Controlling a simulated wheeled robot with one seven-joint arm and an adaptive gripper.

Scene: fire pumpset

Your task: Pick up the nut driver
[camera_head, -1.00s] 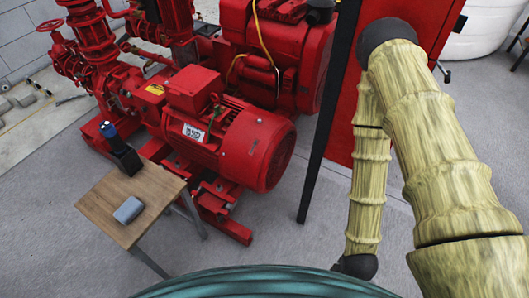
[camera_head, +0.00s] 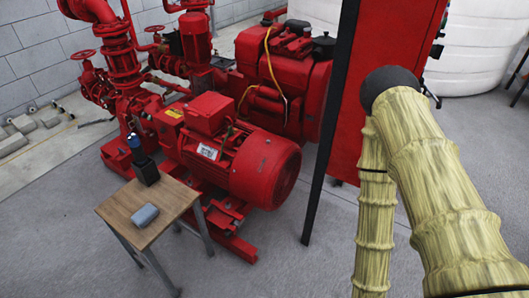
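A tool with a blue top (camera_head: 134,143), which may be the nut driver, stands upright in a black holder (camera_head: 147,172). The holder is on the far part of a small wooden table (camera_head: 118,209). Its lower part is hidden by the holder. A small grey-blue block (camera_head: 145,215) lies on the same tabletop, nearer to me. My arm's tan links fill the right side of the head view, well apart from the table. My gripper is out of view.
A red motor and pump set (camera_head: 245,160) stands directly behind and right of the table. A red cabinet (camera_head: 380,90) with a black edge post is in the middle right, behind my arm. Grey floor (camera_head: 70,255) is open in front and left of the table.

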